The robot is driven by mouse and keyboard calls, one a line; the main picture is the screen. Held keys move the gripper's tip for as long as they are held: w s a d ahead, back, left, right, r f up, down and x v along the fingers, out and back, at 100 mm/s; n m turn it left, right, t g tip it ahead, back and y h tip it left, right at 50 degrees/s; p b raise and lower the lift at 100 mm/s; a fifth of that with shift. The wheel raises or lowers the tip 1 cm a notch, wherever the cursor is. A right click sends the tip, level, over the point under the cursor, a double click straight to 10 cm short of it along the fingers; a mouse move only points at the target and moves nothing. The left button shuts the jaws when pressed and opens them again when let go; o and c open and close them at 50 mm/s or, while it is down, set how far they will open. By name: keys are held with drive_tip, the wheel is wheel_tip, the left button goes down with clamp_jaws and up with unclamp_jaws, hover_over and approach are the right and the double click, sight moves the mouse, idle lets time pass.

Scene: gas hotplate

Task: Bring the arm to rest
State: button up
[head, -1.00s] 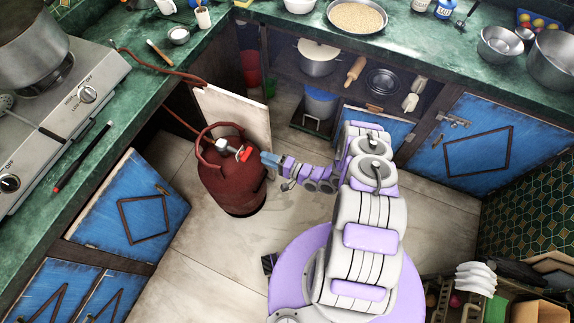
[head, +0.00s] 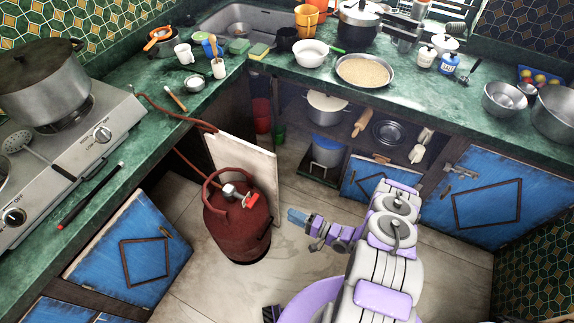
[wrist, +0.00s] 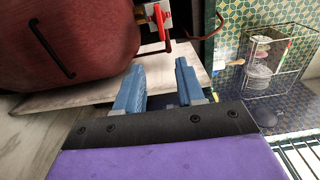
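My arm reaches over the floor from the lower right in the head view. My gripper (head: 293,215) points left towards the dark red gas cylinder (head: 237,228), with a gap between them. In the wrist view my gripper (wrist: 160,66) shows two blue fingers apart with nothing between them. The cylinder (wrist: 75,42) fills the upper left there. Its valve with a red handle (head: 250,200) is on top of the cylinder. In the wrist view the red handle (wrist: 159,22) lies beyond the fingertips, clear of them.
A pale board (head: 243,165) stands behind the cylinder. A red-brown hose (head: 175,117) runs towards the hotplate (head: 75,150) on the left counter. Blue cabinets (head: 135,250) line the left side, and open shelves with pots stand behind. Bare floor (head: 215,285) lies in front of the cylinder.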

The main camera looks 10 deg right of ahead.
drive_tip(key=w+d+r+n+g+h, duration=0.1)
drive_tip(key=w+d+r+n+h, duration=0.1)
drive_tip(key=w+d+r+h, duration=0.45)
drive_tip(key=w+d+r+n+g+h, duration=0.1)
drive_tip(key=w+d+n, duration=0.15)
drive_tip(key=w, duration=0.65)
drive_tip(key=d+r+n+g+h, duration=0.1)
drive_tip(key=d+r+h, duration=0.2)
drive_tip(key=r, duration=0.6)
drive_tip(key=d+r+g+h, duration=0.1)
drive_tip(key=d+r+h, duration=0.25)
drive_tip(key=r, duration=0.65)
drive_tip(key=s+a+r+g+h, duration=0.1)
drive_tip(key=s+a+r+g, duration=0.1)
drive_tip(key=s+r, duration=0.55)
drive_tip(key=s+a+r+g, duration=0.2)
drive_tip(key=s+a+r, duration=0.15)
drive_tip(key=s, duration=0.65)
drive_tip(key=s+a+r+g+h, duration=0.1)
drive_tip(key=s+a+r+g, duration=0.1)
drive_tip(key=s+r, duration=0.55)
drive_tip(key=s+a+r+n+g+y, duration=0.1)
drive_tip(key=s+a, duration=0.2)
drive_tip(key=s, duration=0.7)
drive_tip(key=s+a+r+n+g+y, duration=0.1)
drive_tip(key=s+a, duration=0.3)
drive_tip(key=s, duration=0.7)
drive_tip(key=shift+a+r+g, duration=0.2)
drive_tip(key=shift+r+g, duration=0.15)
drive_tip(key=shift+g, duration=0.25)
